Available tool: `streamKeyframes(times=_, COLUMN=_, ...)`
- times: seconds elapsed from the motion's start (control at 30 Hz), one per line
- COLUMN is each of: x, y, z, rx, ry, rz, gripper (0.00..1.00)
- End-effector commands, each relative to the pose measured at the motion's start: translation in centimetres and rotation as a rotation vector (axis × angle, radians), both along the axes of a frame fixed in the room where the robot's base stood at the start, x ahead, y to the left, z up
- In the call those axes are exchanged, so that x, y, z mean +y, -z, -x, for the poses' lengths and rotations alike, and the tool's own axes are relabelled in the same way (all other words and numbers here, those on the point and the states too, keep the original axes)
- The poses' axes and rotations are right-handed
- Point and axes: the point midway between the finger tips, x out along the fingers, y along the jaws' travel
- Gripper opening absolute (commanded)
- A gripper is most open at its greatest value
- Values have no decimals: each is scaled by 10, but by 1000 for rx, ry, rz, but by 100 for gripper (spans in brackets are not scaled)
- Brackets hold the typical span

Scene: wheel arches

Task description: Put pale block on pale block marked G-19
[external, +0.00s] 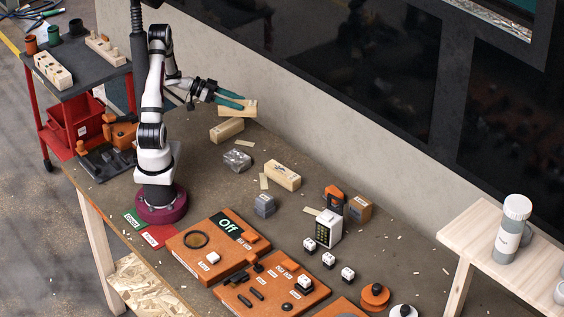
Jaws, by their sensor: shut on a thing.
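My gripper (236,101) with teal fingers is at the back of the workbench, shut on a pale block (241,112). The held block lies roughly level. A second pale block (226,131) shows just below it in the picture; I cannot tell whether the two touch. A third pale block (284,177) with a small white label lies on the bench further right and nearer the camera. Its label is too small to read, so I cannot tell which block is marked G-19.
A grey block (237,160) and a darker grey block (265,205) lie on the bench near the labelled block. Orange panels (205,262) fill the front. A pale wall (330,155) runs behind. A cart (90,75) with pale parts stands left.

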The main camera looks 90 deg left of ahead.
Motion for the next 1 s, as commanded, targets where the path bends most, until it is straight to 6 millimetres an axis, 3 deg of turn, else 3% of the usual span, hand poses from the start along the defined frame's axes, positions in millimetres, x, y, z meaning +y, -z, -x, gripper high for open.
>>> streamKeyframes(times=0.1, x=31, y=25, z=24, rx=0, ry=-3, rz=2, gripper=0)
streamKeyframes(times=0.3, x=63, y=49, z=49, rx=0, ry=0, rz=0, gripper=0)
streamKeyframes(times=0.57, x=66, y=90, z=52, rx=0, ry=1, rz=3, gripper=0)
streamKeyframes(times=0.9, x=67, y=94, z=52, rx=0, ry=2, rz=1, gripper=0)
streamKeyframes(times=0.93, x=67, y=94, z=52, rx=0, ry=1, rz=0, gripper=55)
streamKeyframes(times=1.0, x=67, y=94, z=52, rx=0, ry=2, rz=1, gripper=67)
